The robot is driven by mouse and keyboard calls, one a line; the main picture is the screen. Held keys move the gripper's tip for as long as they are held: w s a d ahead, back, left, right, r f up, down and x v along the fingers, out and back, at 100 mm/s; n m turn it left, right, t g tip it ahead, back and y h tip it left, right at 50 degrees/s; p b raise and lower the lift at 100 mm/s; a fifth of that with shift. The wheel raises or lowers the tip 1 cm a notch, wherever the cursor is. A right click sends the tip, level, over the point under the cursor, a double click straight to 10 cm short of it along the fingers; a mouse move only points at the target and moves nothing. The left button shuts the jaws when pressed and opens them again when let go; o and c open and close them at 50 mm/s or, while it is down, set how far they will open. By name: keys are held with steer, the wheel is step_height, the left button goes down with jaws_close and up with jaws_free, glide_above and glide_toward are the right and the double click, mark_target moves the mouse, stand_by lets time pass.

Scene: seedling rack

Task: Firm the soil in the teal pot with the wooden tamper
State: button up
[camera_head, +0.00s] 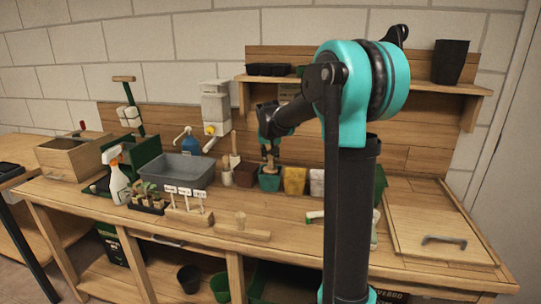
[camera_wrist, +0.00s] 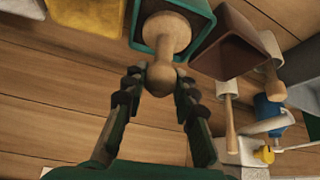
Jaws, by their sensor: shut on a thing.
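The teal pot (camera_head: 268,182) stands at the back of the bench in the row of pots. In the wrist view its teal rim (camera_wrist: 207,28) frames dark soil. My gripper (camera_head: 270,151) is above the pot, shut on the round knob of the wooden tamper (camera_head: 270,164). In the wrist view my gripper (camera_wrist: 159,84) has a finger on each side of the knob of the tamper (camera_wrist: 163,76). The tamper's round head is within the pot's opening. I cannot tell whether it touches the soil.
A maroon pot (camera_head: 245,175) stands left of the teal pot, with a yellow pot (camera_head: 294,181) and a white pot (camera_head: 317,183) to its right. A grey tub (camera_head: 183,168) and seedling labels (camera_head: 186,191) are farther left. The shelf (camera_head: 400,86) hangs above. The front bench is mostly clear.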

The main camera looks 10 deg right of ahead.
steer(key=shift+f, duration=0.55)
stand_by(0.9)
steer(key=shift+r, duration=0.1)
steer(key=shift+r, duration=4.6)
